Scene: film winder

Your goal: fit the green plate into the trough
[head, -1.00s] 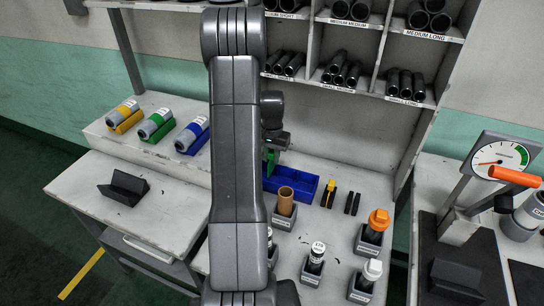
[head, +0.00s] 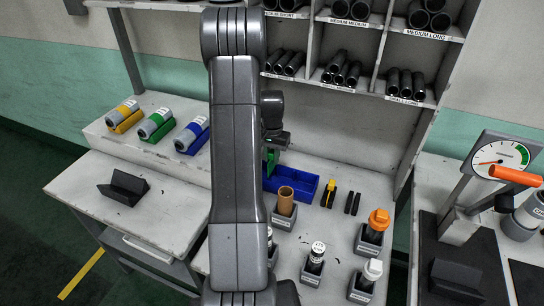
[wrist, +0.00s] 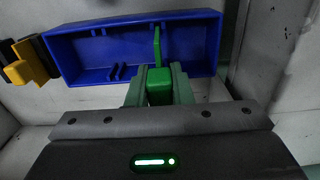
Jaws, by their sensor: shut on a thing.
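The green plate (wrist: 157,48) stands on edge in the jaws of my gripper (wrist: 159,80), which is shut on its thick green end. The plate's thin end points away from me, over the blue bin (wrist: 75,60). I cannot tell whether it touches the bin. In the head view the plate (head: 271,158) shows as a small green patch beside the blue bin (head: 304,187), partly hidden by my arm.
A brown tube in a holder (head: 285,202), a yellow-and-black piece (head: 328,193) and several holders with capped bottles stand near the bin. Shelves of black tubes (head: 345,73) rise behind. Bare tabletop surrounds the black trough.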

